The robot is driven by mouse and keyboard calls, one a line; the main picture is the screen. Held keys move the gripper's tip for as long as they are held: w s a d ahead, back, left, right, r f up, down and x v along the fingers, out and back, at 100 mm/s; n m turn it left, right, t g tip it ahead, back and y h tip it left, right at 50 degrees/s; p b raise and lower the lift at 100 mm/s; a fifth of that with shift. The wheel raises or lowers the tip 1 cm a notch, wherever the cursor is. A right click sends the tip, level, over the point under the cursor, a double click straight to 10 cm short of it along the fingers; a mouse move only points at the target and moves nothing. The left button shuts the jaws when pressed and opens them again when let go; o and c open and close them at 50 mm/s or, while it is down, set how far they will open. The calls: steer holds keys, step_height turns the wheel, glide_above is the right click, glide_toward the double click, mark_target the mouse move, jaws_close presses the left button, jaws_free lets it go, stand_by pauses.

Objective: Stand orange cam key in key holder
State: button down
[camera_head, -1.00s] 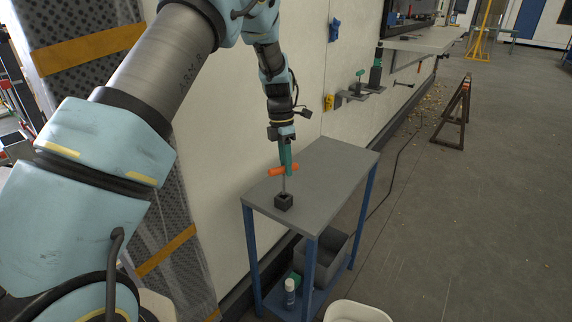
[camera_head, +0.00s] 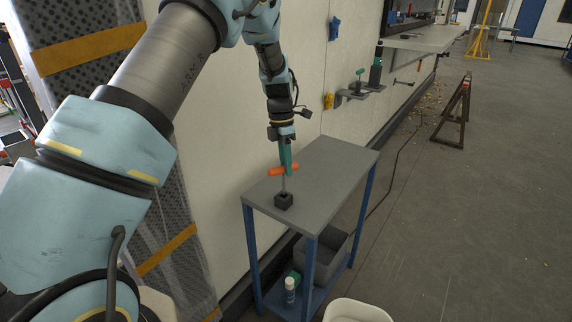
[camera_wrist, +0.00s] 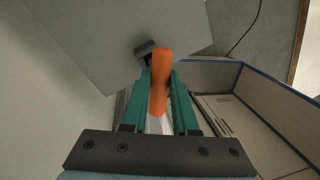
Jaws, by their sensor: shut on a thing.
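The orange cam key (camera_head: 284,171) has an orange cross handle and a thin grey shaft pointing down. My gripper (camera_head: 286,165) has green fingers shut on its handle, above the small table. The key holder (camera_head: 284,201), a small dark square block with an opening on top, stands on the grey tabletop. The shaft's lower end is at the holder's top in the head view; I cannot tell how deep it sits. In the wrist view the orange handle (camera_wrist: 161,80) lies between the green fingers and partly covers the dark holder (camera_wrist: 145,48).
A pale wall (camera_head: 230,120) runs close behind the table. A white tub (camera_head: 355,312) stands in front.

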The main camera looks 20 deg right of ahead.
steer(key=shift+f+b, duration=0.95)
steer(key=shift+f, duration=1.3)
steer(key=c, duration=0.6)
jaws_free()
step_height(320, 180, up, 11)
steer(key=w+b, duration=0.2)
steer(key=b, duration=0.1)
steer(key=shift+f, duration=0.2)
step_height(320, 180, up, 6)
steer(key=p, duration=0.6)
steer(key=shift+a, duration=0.1)
